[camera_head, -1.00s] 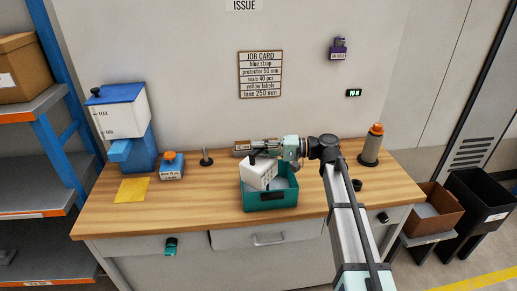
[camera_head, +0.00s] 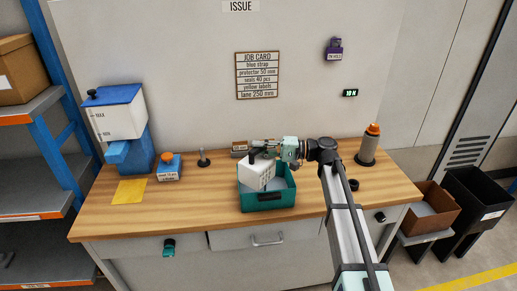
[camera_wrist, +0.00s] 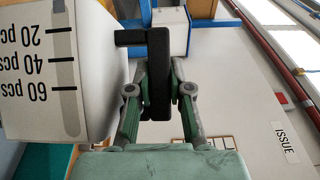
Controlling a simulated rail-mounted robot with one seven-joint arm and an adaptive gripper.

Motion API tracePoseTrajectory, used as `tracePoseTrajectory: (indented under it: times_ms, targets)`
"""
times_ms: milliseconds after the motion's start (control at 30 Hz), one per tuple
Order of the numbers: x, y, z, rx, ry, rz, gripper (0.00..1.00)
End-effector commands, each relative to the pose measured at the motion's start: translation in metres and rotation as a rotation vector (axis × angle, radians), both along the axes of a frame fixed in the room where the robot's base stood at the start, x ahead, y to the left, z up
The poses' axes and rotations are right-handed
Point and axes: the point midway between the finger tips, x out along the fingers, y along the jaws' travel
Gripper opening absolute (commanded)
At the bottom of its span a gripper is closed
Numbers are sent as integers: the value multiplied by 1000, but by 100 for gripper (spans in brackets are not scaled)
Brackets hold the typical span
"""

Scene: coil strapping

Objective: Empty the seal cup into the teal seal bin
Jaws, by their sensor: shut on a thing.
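The seal cup (camera_head: 256,175) is a white box-shaped cup with a black handle. It is strongly tilted and held over the teal seal bin (camera_head: 268,201), with its lower end inside the bin's outline. My gripper (camera_head: 259,152) is shut on the cup's black handle (camera_wrist: 158,75). In the wrist view, the fingers (camera_wrist: 160,92) grip the handle from both sides. The cup (camera_wrist: 45,75) fills the left there, its 20, 40 and 60 pcs marks upside down. Part of the teal bin shows at lower left. The cup's mouth and any seals inside are hidden.
A blue and white dispenser (camera_head: 120,125), an orange-topped bottle (camera_head: 169,167) and a yellow sheet (camera_head: 130,191) are on the left of the bench. A dark post (camera_head: 203,158) stands behind. An orange-topped cylinder (camera_head: 369,146) stands at right. The front left bench top (camera_head: 190,205) is clear.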

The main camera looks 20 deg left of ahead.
Motion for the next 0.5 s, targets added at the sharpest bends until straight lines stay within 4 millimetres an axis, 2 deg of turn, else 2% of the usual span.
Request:
tracePoseTrajectory:
  times_ms: [500]
  targets:
    - [5, -1, 2, 10, 33, 0, 0]
